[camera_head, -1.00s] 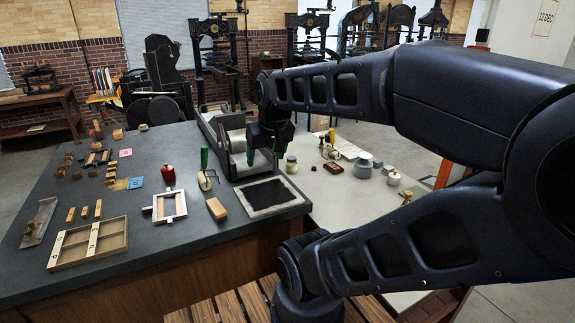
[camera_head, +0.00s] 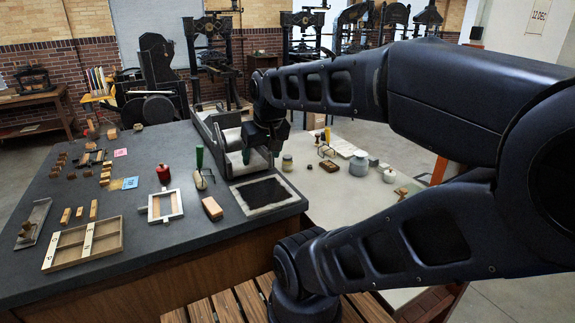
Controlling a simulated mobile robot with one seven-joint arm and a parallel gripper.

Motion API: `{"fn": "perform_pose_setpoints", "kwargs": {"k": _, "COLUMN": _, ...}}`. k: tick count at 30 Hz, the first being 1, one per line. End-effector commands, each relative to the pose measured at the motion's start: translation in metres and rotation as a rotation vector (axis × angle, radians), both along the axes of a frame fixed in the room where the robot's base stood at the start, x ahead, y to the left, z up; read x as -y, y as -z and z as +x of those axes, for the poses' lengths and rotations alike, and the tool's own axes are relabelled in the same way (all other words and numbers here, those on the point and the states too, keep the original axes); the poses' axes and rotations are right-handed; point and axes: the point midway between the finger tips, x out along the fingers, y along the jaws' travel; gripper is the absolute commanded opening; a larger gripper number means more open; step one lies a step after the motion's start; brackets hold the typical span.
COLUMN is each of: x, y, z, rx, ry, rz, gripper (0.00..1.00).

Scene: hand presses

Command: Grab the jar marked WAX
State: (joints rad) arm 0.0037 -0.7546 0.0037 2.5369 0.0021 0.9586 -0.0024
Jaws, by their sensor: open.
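No label reading WAX is legible at this size. A small pale jar with a yellowish top (camera_head: 287,162) stands on the light right-hand table (camera_head: 330,205), close to the dark worktop's edge. Farther right are a grey, rounded jar-like vessel (camera_head: 359,165) and a white pot with a reddish knob (camera_head: 389,175). I cannot tell which one is marked WAX. My gripper (camera_head: 262,152) points down, just left of the small pale jar in the picture, in front of the roller press. Its fingers are apart with nothing seen between them.
The roller press (camera_head: 214,138) stands behind my gripper. A framed dark slab (camera_head: 265,192), a green-handled tool (camera_head: 200,166) and a red pot (camera_head: 163,174) are on the dark worktop (camera_head: 140,225). A brown block (camera_head: 330,165) lies among the jars. My arm covers much of the right.

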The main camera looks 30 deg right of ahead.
Motion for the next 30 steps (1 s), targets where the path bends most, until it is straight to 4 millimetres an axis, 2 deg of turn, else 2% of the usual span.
{"fn": "perform_pose_setpoints", "kwargs": {"k": 3, "x": 0.000, "y": 0.000, "z": 0.000, "rx": 0.000, "ry": 0.000, "rz": 0.000, "gripper": 0.71}}
{"fn": "perform_pose_setpoints", "kwargs": {"k": 6, "x": 0.000, "y": 0.000, "z": 0.000, "rx": 0.000, "ry": 0.000, "rz": 0.000, "gripper": 0.81}}
{"fn": "perform_pose_setpoints", "kwargs": {"k": 14, "x": 0.000, "y": 0.000, "z": 0.001, "rx": 0.000, "ry": 0.000, "rz": -0.001, "gripper": 0.81}}
{"fn": "perform_pose_setpoints", "kwargs": {"k": 17, "x": 0.002, "y": -0.004, "z": 0.008, "rx": -0.003, "ry": 0.005, "rz": -0.012, "gripper": 0.81}}
{"fn": "perform_pose_setpoints", "kwargs": {"k": 20, "x": 0.006, "y": -0.012, "z": 0.025, "rx": -0.012, "ry": 0.015, "rz": -0.039, "gripper": 0.81}}
{"fn": "perform_pose_setpoints", "kwargs": {"k": 23, "x": 0.012, "y": -0.022, "z": 0.050, "rx": -0.022, "ry": 0.027, "rz": -0.076, "gripper": 0.81}}
{"fn": "perform_pose_setpoints", "kwargs": {"k": 30, "x": 0.030, "y": -0.042, "z": 0.119, "rx": -0.047, "ry": 0.050, "rz": -0.161, "gripper": 0.81}}
